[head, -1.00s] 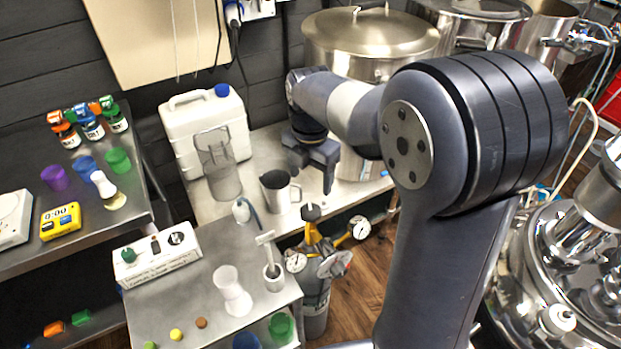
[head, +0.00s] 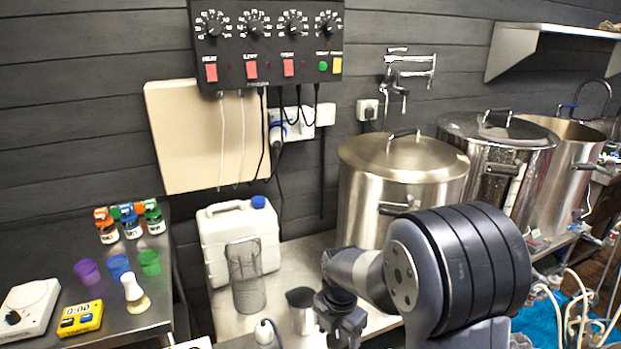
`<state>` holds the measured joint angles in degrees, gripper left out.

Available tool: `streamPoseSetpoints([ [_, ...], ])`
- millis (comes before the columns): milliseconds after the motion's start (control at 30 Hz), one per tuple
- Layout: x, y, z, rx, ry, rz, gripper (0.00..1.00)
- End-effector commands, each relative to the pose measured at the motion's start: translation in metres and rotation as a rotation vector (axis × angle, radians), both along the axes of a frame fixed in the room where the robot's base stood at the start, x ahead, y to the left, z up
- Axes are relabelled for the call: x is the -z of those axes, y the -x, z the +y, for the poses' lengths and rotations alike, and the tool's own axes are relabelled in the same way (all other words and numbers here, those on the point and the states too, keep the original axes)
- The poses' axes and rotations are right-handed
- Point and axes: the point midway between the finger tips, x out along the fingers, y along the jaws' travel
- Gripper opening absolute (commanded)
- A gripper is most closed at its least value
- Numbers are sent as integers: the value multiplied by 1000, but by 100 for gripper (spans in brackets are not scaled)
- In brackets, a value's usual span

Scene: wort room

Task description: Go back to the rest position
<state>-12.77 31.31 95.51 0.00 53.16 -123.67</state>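My gripper (head: 342,328) is at the lower middle of the head view, over the steel bench (head: 225,322) and in front of the lidded steel pot (head: 400,180). Its fingers point down and are partly cut off by the bottom edge, so their opening is unclear. A metal jug (head: 301,310) stands just left of it, apart from it as far as I can tell. My forearm and a large dark joint cover the area to the right of the gripper.
A white jerrycan (head: 238,242) and a clear pitcher (head: 246,277) stand left on the bench. A control box (head: 266,45) hangs on the wall. More pots (head: 497,165) stand at the right. The left shelf holds small bottles (head: 131,222), coloured cups (head: 120,266) and a yellow timer (head: 80,318).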

Motion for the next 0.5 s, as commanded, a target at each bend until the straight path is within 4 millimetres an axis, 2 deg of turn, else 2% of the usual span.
streamPoseSetpoints([
  [500, -4, 0, 0, 8, -1, -2, 69],
])
